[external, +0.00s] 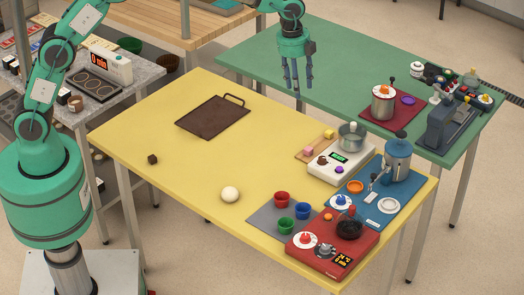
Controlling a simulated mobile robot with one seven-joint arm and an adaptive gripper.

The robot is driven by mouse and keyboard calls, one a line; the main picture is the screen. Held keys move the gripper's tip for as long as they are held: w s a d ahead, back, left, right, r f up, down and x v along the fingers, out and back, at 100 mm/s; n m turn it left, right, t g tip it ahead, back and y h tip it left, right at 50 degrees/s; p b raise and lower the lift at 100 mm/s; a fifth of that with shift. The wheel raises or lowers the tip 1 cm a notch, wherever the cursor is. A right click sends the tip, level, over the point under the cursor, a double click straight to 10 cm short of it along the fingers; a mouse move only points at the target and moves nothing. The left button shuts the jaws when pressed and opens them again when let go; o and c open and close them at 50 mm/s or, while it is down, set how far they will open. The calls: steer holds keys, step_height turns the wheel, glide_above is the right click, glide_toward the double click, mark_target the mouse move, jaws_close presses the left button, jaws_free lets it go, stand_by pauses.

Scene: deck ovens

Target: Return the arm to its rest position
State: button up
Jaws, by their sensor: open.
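My gripper (295,84) hangs from the green arm at the top middle of the external view, fingers pointing down. Its fingers are apart and nothing shows between them. It appears in front of the green table (335,68), near the table's left part and beyond the yellow table's far edge. The height of the fingertips above the surface cannot be told. My arm's base and lower links stand at the left, and the middle of the arm runs out of the top of the view.
The yellow table (190,150) holds a brown tray (212,117), a white ball (230,194), a dark cube (152,159), cups (282,199), a red device (332,250) and a white scale (341,163). A pot (383,103) and a grey machine (453,125) stand on the green table.

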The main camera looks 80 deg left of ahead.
steer(key=s+d+r+n+t, duration=0.1)
steer(key=s+r+n, duration=0.1)
steer(key=s+r, duration=0.5)
steer(key=s+d+r+n, duration=0.2)
steer(key=s+r+n, duration=0.15)
steer(key=s, duration=0.75)
steer(key=s+d+r+n+t, duration=0.1)
steer(key=s+r+n, duration=0.1)
steer(key=s+r, duration=0.55)
steer(key=s+d+f+n+t+b, duration=0.1)
steer(key=s+f+n, duration=0.2)
steer(key=s, duration=1.2)
steer(key=s+d+f+n+t, duration=0.1)
steer(key=s+f+n, duration=0.3)
steer(key=s, duration=1.1)
steer(key=shift+s+f+b, duration=0.15)
steer(key=shift+f+b, duration=0.15)
steer(key=shift+b, duration=0.1)
steer(key=shift+d, duration=0.1)
step_height(320, 180, down, 12)
steer(key=b, duration=1.2)
steer(key=shift+r, duration=0.1)
